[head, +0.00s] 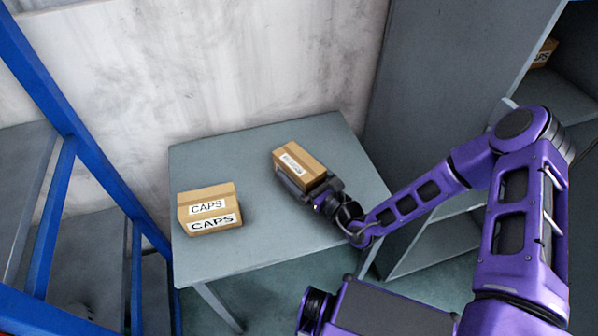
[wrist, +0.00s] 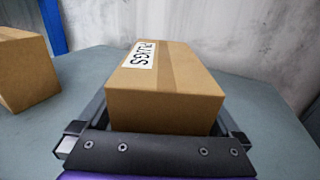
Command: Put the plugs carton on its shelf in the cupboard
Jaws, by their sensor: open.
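The plugs carton (head: 304,161) is a brown box with a white label, lying on the grey table toward its back right. In the wrist view the carton (wrist: 165,105) fills the middle, and its label reads PLUGS. My gripper (head: 294,184) is at table height at the carton's near side. Its open jaws stand on either side of the carton in the wrist view (wrist: 165,125), with small gaps showing near the front. The fingertips are hidden by the carton. The grey cupboard (head: 450,60) stands to the right with open shelves (head: 568,98).
A caps carton (head: 210,210) sits at the table's left; a brown box, apparently the same one, shows at the left of the wrist view (wrist: 22,72). Another carton (head: 544,53) is on an upper cupboard shelf. A blue-framed rack (head: 62,120) stands left. The table's (head: 265,240) front middle is clear.

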